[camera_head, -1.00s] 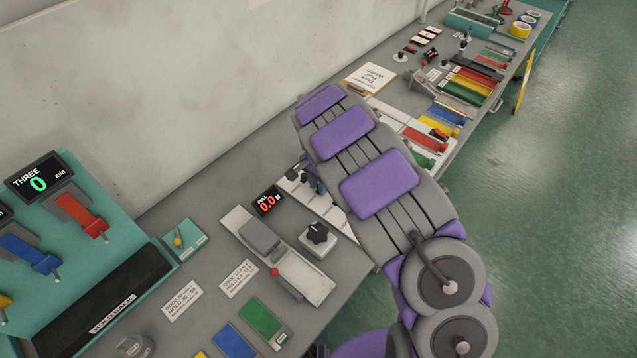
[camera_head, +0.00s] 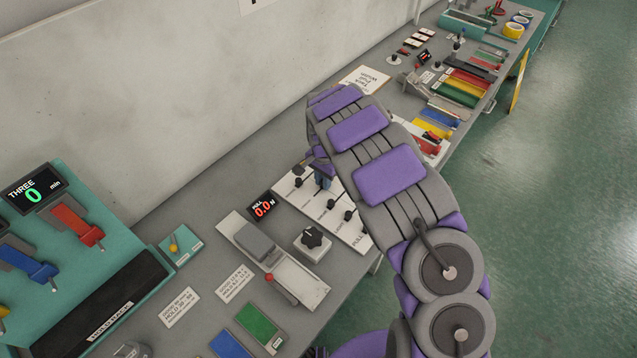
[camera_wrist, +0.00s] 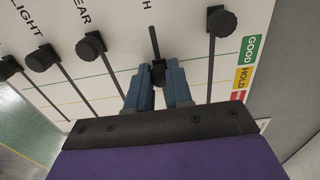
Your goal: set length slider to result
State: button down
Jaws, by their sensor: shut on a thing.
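The white slider board (camera_head: 309,203) lies on the bench beside the black dial in the head view. It also fills the upper part of the wrist view (camera_wrist: 130,22). My gripper (camera_wrist: 158,78) has blue fingers shut on the black knob (camera_wrist: 158,70) of the slider whose label ends in "H"; the rest of that label is out of frame. This knob sits below the top of its slot, with bare slot above it. In the head view my gripper (camera_head: 322,178) is small and partly hidden by my arm.
Other slider knobs stand close by: one on the right (camera_wrist: 222,23) and one on the left (camera_wrist: 91,46). A GOOD/HOLD colour scale (camera_wrist: 248,62) runs along the board's right edge. The black dial (camera_head: 313,238) and pull display (camera_head: 263,207) are nearby.

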jog(key=shift+a+r, duration=0.15)
jog(key=c, duration=1)
grip_release()
notch_tip(320, 180, up, 17)
jog(key=p, duration=0.2)
jog(key=shift+p, duration=0.4)
